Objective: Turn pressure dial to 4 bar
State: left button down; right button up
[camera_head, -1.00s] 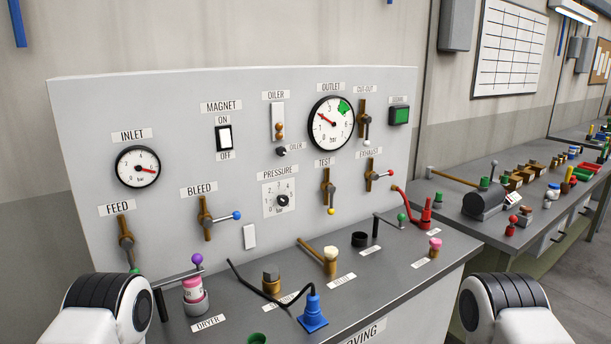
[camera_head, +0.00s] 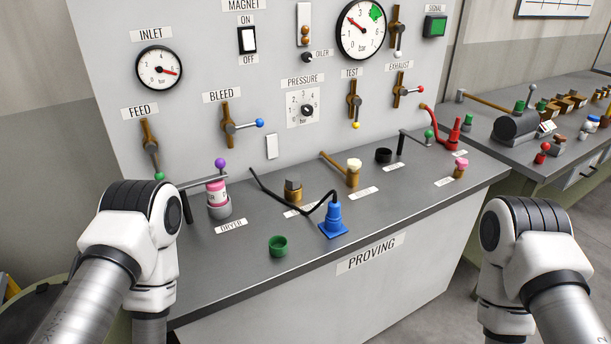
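The pressure dial (camera_head: 307,111) is a small dark knob on a white numbered plate, under the PRESSURE label (camera_head: 303,81) in the middle of the grey panel. Its pointer is too small to read surely. The outlet gauge (camera_head: 361,30) is above and to the right, with a red needle and a green sector. The inlet gauge (camera_head: 159,69) is at the left. Both of my arms show at the lower left and lower right, well away from the dial. Neither gripper's fingers are in view.
Levers for bleed (camera_head: 240,125) and test (camera_head: 354,101) flank the dial.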

aim_at(307, 109)
jog(key=i+l, duration=0.15)
jog(key=l, duration=0.25)
jog(key=i+l, duration=0.15)
jog(key=l, duration=0.25)
jog(key=i+l, duration=0.15)
jog(key=l, duration=0.25)
jog(key=i+l, duration=0.15)
jog(key=l, duration=0.25)
